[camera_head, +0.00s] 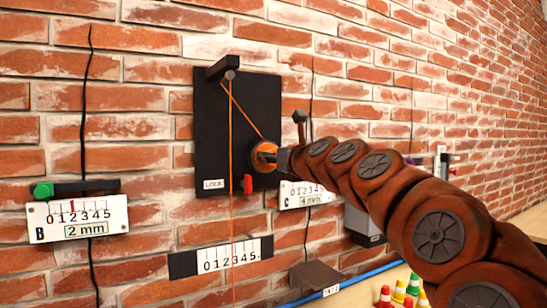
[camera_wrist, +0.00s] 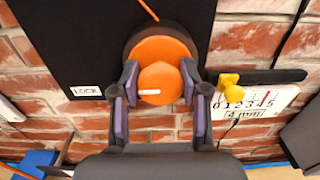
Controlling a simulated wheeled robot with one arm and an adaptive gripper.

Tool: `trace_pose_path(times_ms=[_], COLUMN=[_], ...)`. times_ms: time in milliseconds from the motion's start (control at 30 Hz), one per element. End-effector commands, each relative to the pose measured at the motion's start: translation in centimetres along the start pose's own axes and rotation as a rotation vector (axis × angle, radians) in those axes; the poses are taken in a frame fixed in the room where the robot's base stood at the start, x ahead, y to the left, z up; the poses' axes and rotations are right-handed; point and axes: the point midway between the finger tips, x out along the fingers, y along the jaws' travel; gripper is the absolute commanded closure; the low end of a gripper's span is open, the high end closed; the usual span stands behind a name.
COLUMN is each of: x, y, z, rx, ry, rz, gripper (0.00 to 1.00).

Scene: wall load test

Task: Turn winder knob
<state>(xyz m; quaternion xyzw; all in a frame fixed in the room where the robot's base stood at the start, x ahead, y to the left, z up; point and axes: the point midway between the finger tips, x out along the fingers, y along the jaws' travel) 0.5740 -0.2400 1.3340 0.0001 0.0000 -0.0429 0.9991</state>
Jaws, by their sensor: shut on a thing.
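The winder knob (camera_wrist: 160,82) is an orange round knob with a white mark, set on a larger orange disc on a black wall panel (camera_wrist: 70,35). In the wrist view my gripper (camera_wrist: 158,90) has its two purple-padded fingers on either side of the knob, shut on it. In the head view my arm comes from the right, and the gripper (camera_head: 275,158) is at the orange winder (camera_head: 263,150) and partly covers it. An orange cord (camera_head: 231,200) runs over a peg at the top of the panel and down. A red lever (camera_head: 247,184) sits beside the LOCK label (camera_head: 213,184).
Gauge B (camera_head: 78,218), marked 2 mm, has a green knob (camera_head: 42,191) at the left. Gauge C (camera_wrist: 245,105), marked 4 mm, has a yellow knob (camera_wrist: 229,80) close right of my fingers. A ruler strip (camera_head: 222,257) is below. Small cones (camera_head: 385,293) stand at the lower right.

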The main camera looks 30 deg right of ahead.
Motion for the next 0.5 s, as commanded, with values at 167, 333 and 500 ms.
trace_pose_path(times_ms=[167,333,500], x=[0.00,0.00,-0.01], y=[0.01,0.01,0.00], z=[0.00,0.04,0.19], rx=[0.000,-0.005,-0.042], ry=[0.000,0.000,0.000], rz=[0.000,0.000,0.000], gripper=[0.88,0.90,0.90])
